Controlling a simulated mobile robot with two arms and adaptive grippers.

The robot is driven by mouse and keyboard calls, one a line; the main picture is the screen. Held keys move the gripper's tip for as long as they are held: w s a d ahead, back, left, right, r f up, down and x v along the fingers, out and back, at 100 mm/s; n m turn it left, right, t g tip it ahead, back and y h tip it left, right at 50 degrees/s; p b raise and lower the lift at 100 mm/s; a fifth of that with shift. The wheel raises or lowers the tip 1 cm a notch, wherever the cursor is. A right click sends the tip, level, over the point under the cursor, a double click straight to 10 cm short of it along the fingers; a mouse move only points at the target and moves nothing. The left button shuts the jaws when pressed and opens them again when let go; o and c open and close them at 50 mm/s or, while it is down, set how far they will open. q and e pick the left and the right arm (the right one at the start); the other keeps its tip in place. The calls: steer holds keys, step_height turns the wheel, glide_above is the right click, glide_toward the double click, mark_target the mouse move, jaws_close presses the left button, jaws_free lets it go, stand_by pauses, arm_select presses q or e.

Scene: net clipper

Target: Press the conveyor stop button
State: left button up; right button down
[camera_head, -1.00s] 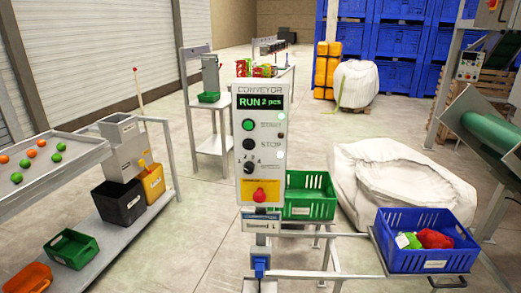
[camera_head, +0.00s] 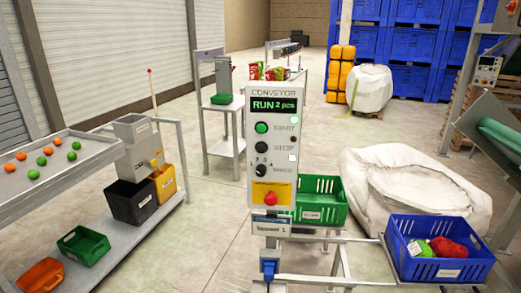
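The conveyor control panel (camera_head: 275,150) stands upright on a post in the middle of the head view. Its screen (camera_head: 274,105) reads "RUN 2 pcs". Below the screen are a green START button (camera_head: 261,128) and a black STOP button (camera_head: 261,147). Under them sit a black selector knob (camera_head: 261,171) and a red button (camera_head: 271,198) on a yellow plate. Nothing touches the panel's front. Neither of my grippers shows in the view.
A green crate (camera_head: 329,212) is behind the panel's right side. A blue crate (camera_head: 406,268) holding red and green items stands on a frame at right. A large white sack (camera_head: 405,190) lies behind it. A sorting stand with bins (camera_head: 135,203) is at left. Floor between is clear.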

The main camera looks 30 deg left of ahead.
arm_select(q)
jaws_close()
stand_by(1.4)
